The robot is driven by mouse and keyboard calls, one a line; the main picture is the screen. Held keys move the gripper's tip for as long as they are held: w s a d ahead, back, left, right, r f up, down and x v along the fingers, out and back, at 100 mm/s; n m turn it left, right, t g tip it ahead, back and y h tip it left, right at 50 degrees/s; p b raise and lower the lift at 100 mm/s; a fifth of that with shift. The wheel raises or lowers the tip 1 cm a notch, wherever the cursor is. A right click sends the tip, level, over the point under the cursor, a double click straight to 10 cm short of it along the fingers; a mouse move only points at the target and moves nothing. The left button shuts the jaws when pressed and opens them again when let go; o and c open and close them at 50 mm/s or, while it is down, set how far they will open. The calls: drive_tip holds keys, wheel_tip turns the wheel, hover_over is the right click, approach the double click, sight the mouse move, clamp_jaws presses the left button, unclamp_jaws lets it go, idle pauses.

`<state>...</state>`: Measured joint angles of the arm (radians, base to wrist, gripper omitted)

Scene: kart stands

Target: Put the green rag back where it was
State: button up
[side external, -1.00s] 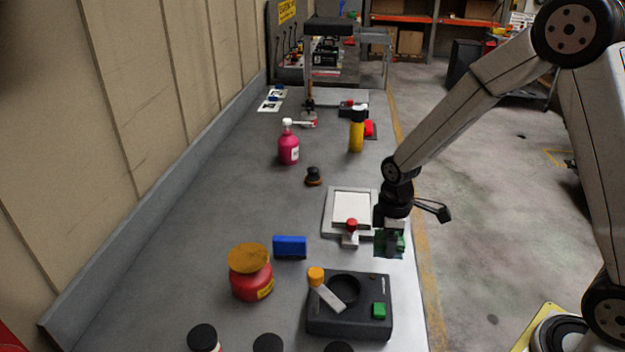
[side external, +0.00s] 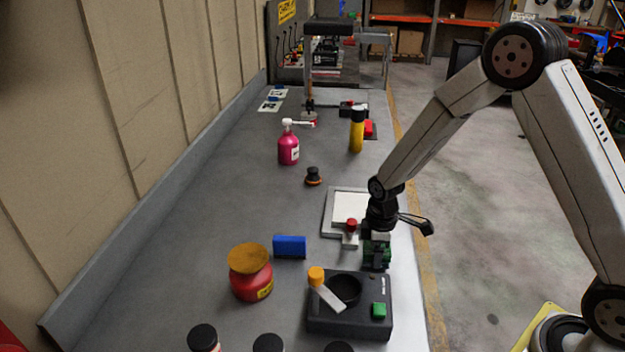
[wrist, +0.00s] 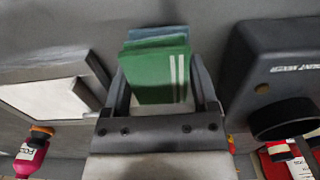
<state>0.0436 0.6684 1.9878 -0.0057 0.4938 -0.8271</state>
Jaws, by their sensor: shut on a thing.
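The green rag (wrist: 160,72) is a folded green pad with two white stripes, held between the two fingers of my gripper (wrist: 165,95) in the wrist view. A blue-grey layer (wrist: 157,34) shows just beyond it; I cannot tell whether it is part of the same stack. In the side view my gripper (side external: 377,258) points down near the right edge of the bench, between the white-topped plate and the black box. The green rag (side external: 376,247) shows only partly behind the dark fingers there. I cannot tell whether it touches the bench.
The black box (side external: 347,318) with an orange knob and green button is close in front. The grey-framed white plate (side external: 333,208) with a red-knobbed clamp (side external: 350,230) is close behind. A blue block (side external: 290,246) and red pot (side external: 250,283) stand left.

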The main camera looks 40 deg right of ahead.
drive_tip(key=shift+f, duration=0.5)
drive_tip(key=shift+f, duration=0.15)
drive_tip(key=o, duration=1.1)
drive_tip(key=shift+r, duration=6.2)
drive_tip(key=s+m+t, duration=0.1)
drive_tip(key=s+m, duration=0.2)
drive_tip(key=s, duration=0.1)
drive_tip(key=s+a+m, duration=0.1)
drive_tip(key=s+m, duration=0.2)
drive_tip(key=s, duration=0.1)
drive_tip(key=s+m+t, duration=0.1)
drive_tip(key=s+m, duration=0.2)
drive_tip(key=s, duration=0.1)
drive_tip(key=shift+a+f+t, duration=0.1)
drive_tip(key=shift+a+t, duration=0.2)
drive_tip(key=shift+a, duration=0.1)
